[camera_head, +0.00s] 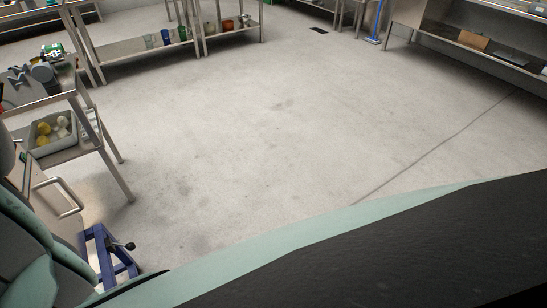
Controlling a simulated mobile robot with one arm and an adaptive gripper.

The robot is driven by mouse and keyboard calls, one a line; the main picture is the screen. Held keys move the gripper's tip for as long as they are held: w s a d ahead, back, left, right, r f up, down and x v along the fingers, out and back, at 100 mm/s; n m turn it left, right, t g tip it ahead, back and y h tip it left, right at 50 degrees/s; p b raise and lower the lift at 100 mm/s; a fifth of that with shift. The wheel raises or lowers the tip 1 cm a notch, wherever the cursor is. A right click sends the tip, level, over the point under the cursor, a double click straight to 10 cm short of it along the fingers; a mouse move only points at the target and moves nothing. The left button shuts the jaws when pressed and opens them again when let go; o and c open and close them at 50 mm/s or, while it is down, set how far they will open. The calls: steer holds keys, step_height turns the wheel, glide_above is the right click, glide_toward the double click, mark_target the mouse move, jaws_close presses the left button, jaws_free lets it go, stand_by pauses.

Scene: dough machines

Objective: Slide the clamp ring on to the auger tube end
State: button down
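I cannot make out a clamp ring in the head view. Some small grey metal parts (43,73) lie on a steel table at the upper left edge, next to a green and white item (54,51). They are too small to tell whether an auger tube end is among them. My gripper is not in view. Teal and black parts of my own body fill the lower right and the lower left corner.
A grey tray (41,150) with yellow and pale lumps sits on a steel shelf at left. A blue frame (104,252) with a black knob stands on the floor below. Steel benches (148,47) line the back. The middle floor (260,120) is clear.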

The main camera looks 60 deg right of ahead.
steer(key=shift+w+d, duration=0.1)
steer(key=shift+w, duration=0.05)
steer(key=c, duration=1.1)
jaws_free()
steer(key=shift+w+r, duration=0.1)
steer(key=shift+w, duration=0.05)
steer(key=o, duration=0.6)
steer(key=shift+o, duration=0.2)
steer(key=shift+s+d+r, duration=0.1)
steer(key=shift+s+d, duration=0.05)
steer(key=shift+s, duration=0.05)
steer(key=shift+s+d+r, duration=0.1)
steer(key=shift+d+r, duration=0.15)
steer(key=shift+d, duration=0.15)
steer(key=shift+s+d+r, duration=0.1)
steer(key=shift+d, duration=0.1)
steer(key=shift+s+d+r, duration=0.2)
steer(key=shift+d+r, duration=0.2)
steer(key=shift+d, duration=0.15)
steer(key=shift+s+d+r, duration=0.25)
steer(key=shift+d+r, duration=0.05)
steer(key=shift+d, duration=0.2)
